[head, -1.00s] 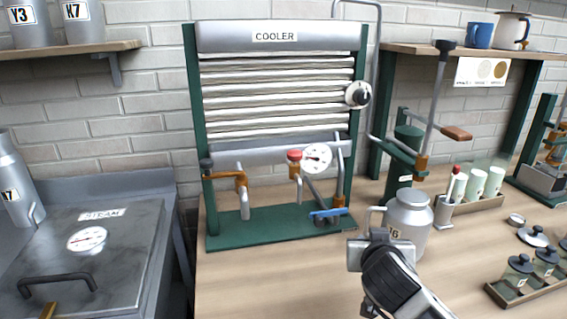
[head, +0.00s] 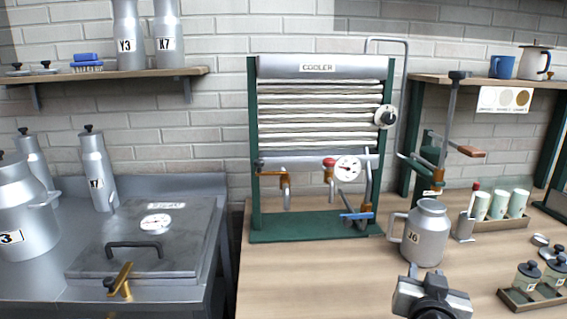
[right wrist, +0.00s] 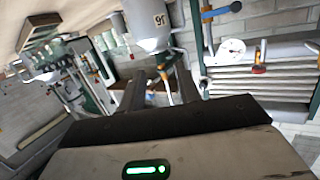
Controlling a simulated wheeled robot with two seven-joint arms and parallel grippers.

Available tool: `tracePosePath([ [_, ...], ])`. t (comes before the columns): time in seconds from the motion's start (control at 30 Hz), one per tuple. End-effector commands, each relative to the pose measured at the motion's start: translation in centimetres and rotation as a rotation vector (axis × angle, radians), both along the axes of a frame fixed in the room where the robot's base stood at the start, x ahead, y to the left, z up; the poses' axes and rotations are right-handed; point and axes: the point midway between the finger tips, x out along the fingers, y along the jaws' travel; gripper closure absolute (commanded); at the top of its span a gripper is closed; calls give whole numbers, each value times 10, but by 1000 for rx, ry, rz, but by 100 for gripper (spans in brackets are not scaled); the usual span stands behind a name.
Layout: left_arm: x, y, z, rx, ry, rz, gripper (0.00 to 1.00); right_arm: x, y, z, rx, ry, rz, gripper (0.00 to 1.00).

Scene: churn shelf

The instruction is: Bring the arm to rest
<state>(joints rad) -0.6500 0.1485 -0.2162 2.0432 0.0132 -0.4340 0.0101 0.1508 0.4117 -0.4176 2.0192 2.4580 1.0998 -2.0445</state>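My right gripper (head: 432,296) is low in the head view, in front of a grey metal jug labelled J6 (head: 428,235). The jug stands upright on the wooden bench, apart from the gripper. In the right wrist view the two dark fingers of my right gripper (right wrist: 158,88) are spread, with nothing held between them. The jug (right wrist: 148,22) shows beyond them, turned over by the camera's angle. My left gripper is in neither view.
The cooler (head: 318,222) stands behind the jug. A steam chest (head: 150,240) is at the left. A tray of jars (head: 530,297) and a rack of white-green cups (head: 500,215) are at the right. Bare bench (head: 310,280) lies left of the gripper.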

Motion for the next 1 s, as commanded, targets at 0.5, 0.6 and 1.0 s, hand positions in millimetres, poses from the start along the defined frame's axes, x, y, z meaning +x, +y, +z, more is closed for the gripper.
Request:
tracePosePath([
  [0.5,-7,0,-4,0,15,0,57,-68,82,2,-15,-460,424,67],
  [0.6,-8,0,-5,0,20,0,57,-91,113,-32,-17,-368,590,67],
  [1.0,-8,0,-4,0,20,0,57,-202,127,-206,20,384,711,67],
])
